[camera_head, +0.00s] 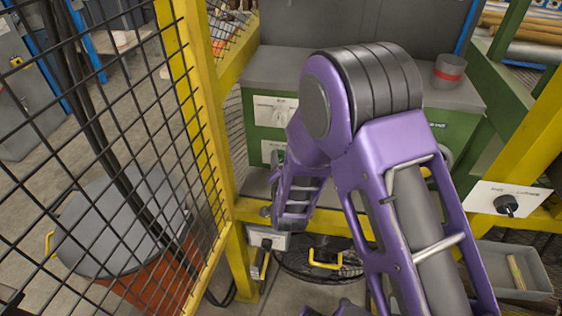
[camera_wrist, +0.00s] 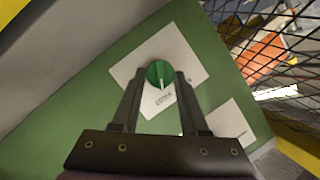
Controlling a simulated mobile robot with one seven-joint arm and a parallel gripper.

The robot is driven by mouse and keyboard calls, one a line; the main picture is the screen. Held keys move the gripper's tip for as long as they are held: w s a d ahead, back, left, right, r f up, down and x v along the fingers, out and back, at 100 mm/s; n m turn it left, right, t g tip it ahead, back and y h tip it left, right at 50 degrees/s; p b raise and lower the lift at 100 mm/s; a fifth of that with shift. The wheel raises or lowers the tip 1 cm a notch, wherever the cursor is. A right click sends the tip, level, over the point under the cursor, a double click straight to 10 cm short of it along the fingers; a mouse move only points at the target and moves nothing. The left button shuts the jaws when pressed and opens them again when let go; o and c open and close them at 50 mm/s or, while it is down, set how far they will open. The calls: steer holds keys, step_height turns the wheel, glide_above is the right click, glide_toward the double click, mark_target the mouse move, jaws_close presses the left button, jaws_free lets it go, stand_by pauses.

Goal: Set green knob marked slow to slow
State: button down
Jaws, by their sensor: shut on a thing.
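The green knob (camera_wrist: 159,73) sits on a white plate (camera_wrist: 190,58) fixed to a green panel in the wrist view. Its white pointer line points down in the picture, toward small print on the plate that is too small to read. My gripper (camera_wrist: 160,79) has one finger on each side of the knob and is shut on it. In the head view my purple arm reaches down to the green machine front (camera_head: 437,132) and hides most of the gripper and the knob.
A second white plate (camera_wrist: 228,122) is beside the first. A yellow-framed black mesh fence (camera_head: 185,90) stands close on the left. A black knob (camera_head: 507,205) on a white plate is on the yellow rail at right. A grey tray (camera_head: 535,268) lies below it.

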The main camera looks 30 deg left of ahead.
steer(key=n+h, duration=0.1)
steer(key=n+h+p, duration=0.1)
steer(key=n, duration=0.2)
steer(key=shift+s+a+r+h, duration=0.2)
steer(key=shift+a+r+h, duration=0.1)
steer(key=shift+h, duration=0.1)
steer(key=shift+a+n+t+h+p, duration=0.1)
steer(key=shift+n+t+h+p, duration=0.5)
steer(key=shift+n+p, duration=0.65)
steer(key=shift+a+f+n+h+p, duration=0.1)
steer(key=shift+f+n+h+p, duration=0.05)
steer(key=shift+n+h+p, duration=0.5)
steer(key=shift+c, duration=2.1)
jaws_free()
